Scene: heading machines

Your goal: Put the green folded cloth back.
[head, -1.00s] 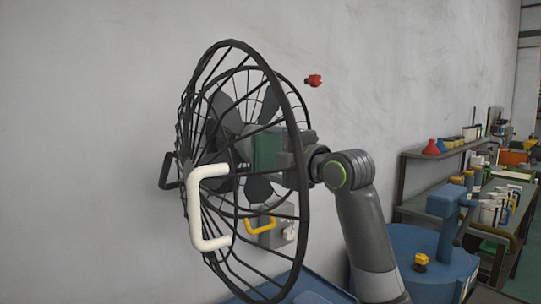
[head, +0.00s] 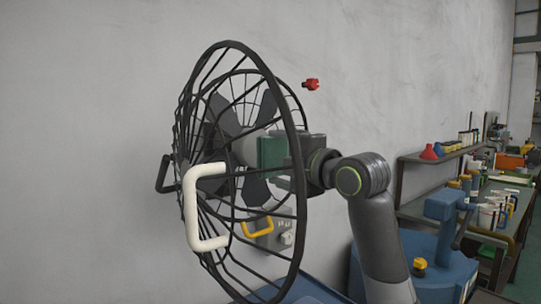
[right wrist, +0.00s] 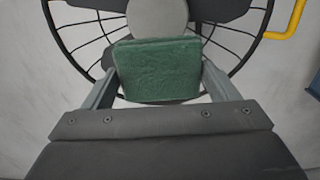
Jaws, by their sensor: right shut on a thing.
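The green folded cloth (head: 270,153) shows in the head view through the bars of a round black fan cage. My right gripper (head: 274,156) is at the cloth, with its arm coming in from the right. In the right wrist view, the cloth (right wrist: 157,69) sits between the two fingers of the right gripper (right wrist: 157,84), which is shut on it. The grey fan hub lies just beyond the cloth in that view. I cannot tell whether cloth and hub touch. My left gripper is not in view.
The open fan cage (head: 302,110) with a white handle (head: 190,208) stands in front of my gripper. A yellow handle (head: 258,229) is on a grey wall box below. Blue machinery (head: 445,225) and cluttered benches (head: 500,205) are at the right. Bare wall lies behind.

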